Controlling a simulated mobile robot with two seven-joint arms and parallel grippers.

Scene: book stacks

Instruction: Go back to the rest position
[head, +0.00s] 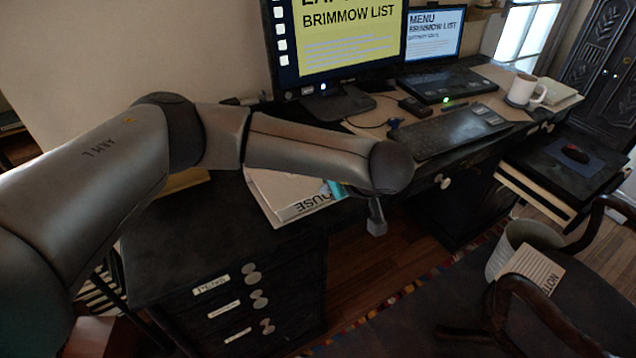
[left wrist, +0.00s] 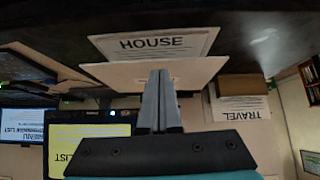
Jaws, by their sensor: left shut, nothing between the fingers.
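My left arm comes in from the left in the head view and reaches over the desk. Its gripper (head: 377,215) hangs at the end of the arm, mostly hidden behind the forearm's end. In the left wrist view the two fingers (left wrist: 158,100) are together with nothing between them. A white book marked HOUSE (head: 300,203) lies on the desk below the arm, partly covered by it; it also shows in the left wrist view (left wrist: 190,44), apart from or behind the fingertips, which I cannot tell. My right gripper is not in view.
A drawer cabinet (head: 225,310) stands under the arm. A yellow-screen monitor (head: 345,50), laptop (head: 450,85), keyboard (head: 450,132) and white mug (head: 523,90) are on the desk. A chair (head: 540,310) and bin (head: 510,250) stand at right. A TRAVEL book (left wrist: 240,107) shows in the wrist view.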

